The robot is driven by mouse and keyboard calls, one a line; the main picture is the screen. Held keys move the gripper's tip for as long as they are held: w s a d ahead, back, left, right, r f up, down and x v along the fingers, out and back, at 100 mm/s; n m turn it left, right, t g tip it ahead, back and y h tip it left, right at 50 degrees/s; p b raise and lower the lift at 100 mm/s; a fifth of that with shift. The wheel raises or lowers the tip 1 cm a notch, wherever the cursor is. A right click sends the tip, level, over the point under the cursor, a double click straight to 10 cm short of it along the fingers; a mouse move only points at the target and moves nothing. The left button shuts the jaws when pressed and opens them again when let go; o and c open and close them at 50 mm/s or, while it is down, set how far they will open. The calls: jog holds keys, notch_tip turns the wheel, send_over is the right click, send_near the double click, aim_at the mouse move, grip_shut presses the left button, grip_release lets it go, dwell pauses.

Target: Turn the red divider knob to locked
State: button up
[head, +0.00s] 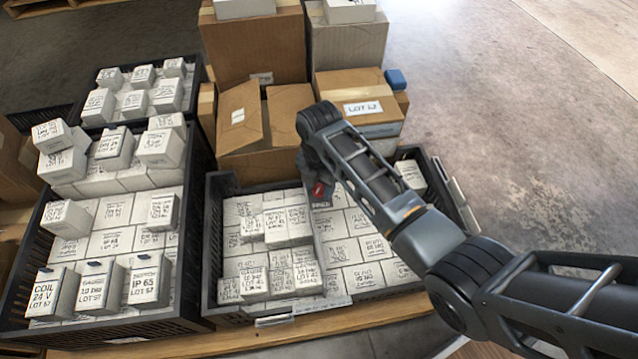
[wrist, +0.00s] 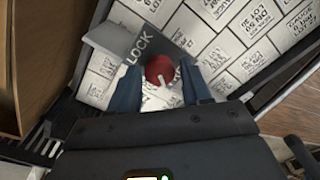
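The red divider knob (wrist: 158,68) sits on a dark plate (wrist: 135,45) with white letters reading "LOCK", partly cut off from view. A pale pointer mark shows on the knob's lower side, pointing toward my gripper in the picture. My gripper (wrist: 160,88) is open, with its two fingers apart on either side of the knob and a gap visible on both sides. My arm hides much of the gripper there.
The black crate (head: 212,255) holds white lot boxes on both sides of the divider. Another black crate (head: 190,255) with stacked white boxes stands to the left. Cardboard boxes (head: 255,50) rise close behind the knob. Open concrete floor (head: 500,110) lies to the right.

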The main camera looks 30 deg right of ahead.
jog(key=c, duration=0.8)
jog(key=shift+o, duration=0.2)
